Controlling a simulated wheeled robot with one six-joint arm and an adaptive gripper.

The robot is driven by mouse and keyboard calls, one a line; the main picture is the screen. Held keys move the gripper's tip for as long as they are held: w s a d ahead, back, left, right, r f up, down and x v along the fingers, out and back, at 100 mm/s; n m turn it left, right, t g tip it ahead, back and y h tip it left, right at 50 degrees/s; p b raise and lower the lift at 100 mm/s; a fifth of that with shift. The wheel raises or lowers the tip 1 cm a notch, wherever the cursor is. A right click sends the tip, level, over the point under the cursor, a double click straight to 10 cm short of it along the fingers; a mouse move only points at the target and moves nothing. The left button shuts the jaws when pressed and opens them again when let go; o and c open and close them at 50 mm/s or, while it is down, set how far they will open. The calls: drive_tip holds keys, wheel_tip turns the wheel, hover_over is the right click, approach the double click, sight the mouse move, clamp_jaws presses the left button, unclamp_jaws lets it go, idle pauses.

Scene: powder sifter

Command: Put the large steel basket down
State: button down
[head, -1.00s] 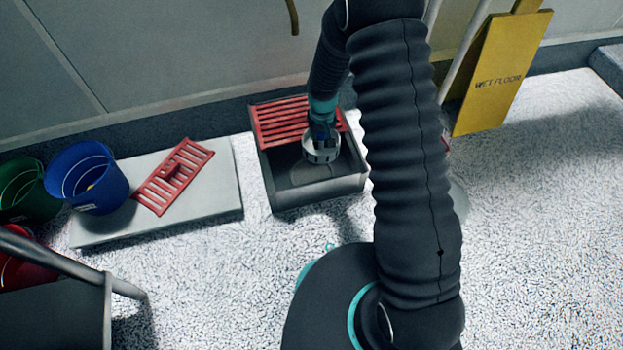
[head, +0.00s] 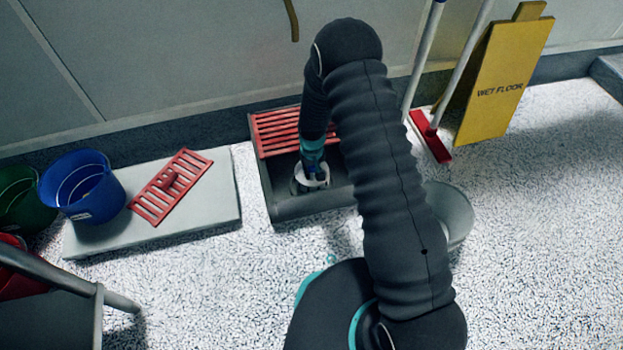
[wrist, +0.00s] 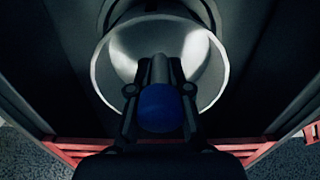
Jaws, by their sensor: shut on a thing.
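In the wrist view my gripper (wrist: 160,75) reaches over the near side of the basket, and a rounded blue part covers the grip. I cannot tell whether the basket's bottom touches the basin floor.
A red slatted grate (head: 285,132) covers the back of the basin. To the left, a grey slab (head: 215,212) bears a red rack (head: 170,185) and a blue bucket (head: 85,190). A grey bucket (head: 457,212) stands right of the basin, partly behind my arm.

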sight(312, 179)
drive_tip(key=shift+f, duration=1.9)
drive_tip(key=shift+f+b, duration=0.1)
drive_tip(key=shift+b, duration=0.3)
drive_tip(key=c, duration=1.1)
unclamp_jaws()
wheel_tip(312, 179, up, 12)
drive_tip(key=shift+r+p, duration=0.15)
drive_tip(key=shift+p, duration=0.85)
